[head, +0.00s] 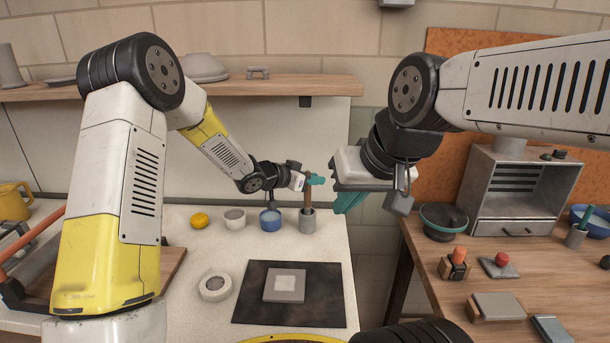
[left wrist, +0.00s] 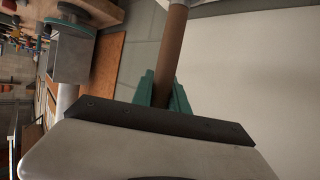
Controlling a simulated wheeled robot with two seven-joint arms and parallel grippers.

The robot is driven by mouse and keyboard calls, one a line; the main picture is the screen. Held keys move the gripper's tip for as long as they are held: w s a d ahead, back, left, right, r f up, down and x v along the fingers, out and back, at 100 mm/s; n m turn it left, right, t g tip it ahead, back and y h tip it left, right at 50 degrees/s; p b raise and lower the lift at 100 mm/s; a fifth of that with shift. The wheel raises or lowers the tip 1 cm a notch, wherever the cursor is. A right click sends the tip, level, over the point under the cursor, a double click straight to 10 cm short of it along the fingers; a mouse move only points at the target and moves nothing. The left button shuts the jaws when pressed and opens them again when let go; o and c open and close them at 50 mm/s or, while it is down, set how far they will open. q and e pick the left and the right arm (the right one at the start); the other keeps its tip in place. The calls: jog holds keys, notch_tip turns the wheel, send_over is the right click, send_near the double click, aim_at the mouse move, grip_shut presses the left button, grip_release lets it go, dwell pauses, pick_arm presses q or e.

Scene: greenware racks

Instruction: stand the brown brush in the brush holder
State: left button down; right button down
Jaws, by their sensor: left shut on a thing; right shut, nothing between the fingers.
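The brown brush (head: 308,195) stands upright in my left gripper (head: 314,180), which is shut on it near its upper part. In the left wrist view, the brush's brown shaft (left wrist: 172,55) runs up from between the teal fingers (left wrist: 163,92). The grey brush holder (head: 307,224) stands on the white counter, directly below the gripper. The brush's lower end meets the holder's mouth; I cannot tell how deep inside it is. My right gripper (head: 349,202) hangs shut and empty, to the right of the holder and nearer the camera.
A blue cup (head: 270,222), a pale cup (head: 235,221) and a yellow object (head: 200,220) stand left of the holder. A dark mat (head: 330,300) with a grey block (head: 285,285) lies in front. A wooden table (head: 420,275) with several items stands right, across a gap.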

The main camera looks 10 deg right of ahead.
pick_arm(q)
jog(key=c, duration=1.2)
grip_release()
jog(key=v, duration=0.7)
jog(key=shift+s+a, duration=0.2)
jog(key=shift+a, duration=0.1)
jog(key=shift+r, duration=0.2)
